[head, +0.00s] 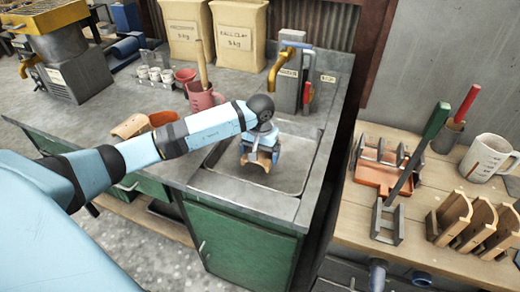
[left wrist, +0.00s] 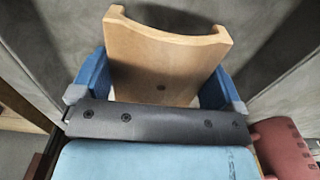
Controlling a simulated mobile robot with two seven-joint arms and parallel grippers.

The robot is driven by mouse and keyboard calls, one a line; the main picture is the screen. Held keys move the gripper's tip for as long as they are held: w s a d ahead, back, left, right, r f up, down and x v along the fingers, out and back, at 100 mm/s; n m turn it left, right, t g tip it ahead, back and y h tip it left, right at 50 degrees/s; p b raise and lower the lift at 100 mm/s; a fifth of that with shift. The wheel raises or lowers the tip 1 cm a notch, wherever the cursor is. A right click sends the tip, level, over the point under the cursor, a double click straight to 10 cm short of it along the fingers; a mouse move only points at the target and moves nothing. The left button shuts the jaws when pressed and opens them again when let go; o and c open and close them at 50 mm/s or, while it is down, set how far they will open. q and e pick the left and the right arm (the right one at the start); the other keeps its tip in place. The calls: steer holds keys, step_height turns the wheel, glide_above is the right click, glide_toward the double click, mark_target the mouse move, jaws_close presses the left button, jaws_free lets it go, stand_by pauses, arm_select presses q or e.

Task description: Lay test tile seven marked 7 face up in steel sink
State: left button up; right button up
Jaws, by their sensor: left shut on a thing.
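My left gripper (head: 262,158) reaches down into the steel sink (head: 250,198). It is shut on a curved, tan tile (head: 257,165). In the left wrist view the tile (left wrist: 165,62) sits between the blue fingers of my left gripper (left wrist: 158,85), with its hollow edge outward. A small dark dot shows on it, but I can read no number. The grey sink walls surround it in that view. I cannot tell whether the tile touches the sink floor. My right gripper is not in view.
A grey tap block with a yellow spout (head: 280,68) stands behind the sink. The wooden table at right holds a tile rack (head: 462,222) and a white jug (head: 487,157).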

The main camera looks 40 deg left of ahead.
mark_target(260, 171)
arm_select(q)
step_height(260, 171, down, 4)
steer(key=shift+r+b, duration=0.1)
steer(key=shift+b, duration=0.85)
steer(key=shift+f+b, duration=0.55)
steer(key=shift+f, duration=0.4)
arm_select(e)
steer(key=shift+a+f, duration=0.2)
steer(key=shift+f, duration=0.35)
arm_select(q)
steer(key=o, duration=0.7)
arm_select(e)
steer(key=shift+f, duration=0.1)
arm_select(q)
step_height(260, 171, up, 14)
steer(key=shift+f, duration=0.1)
steer(key=shift+s, duration=0.1)
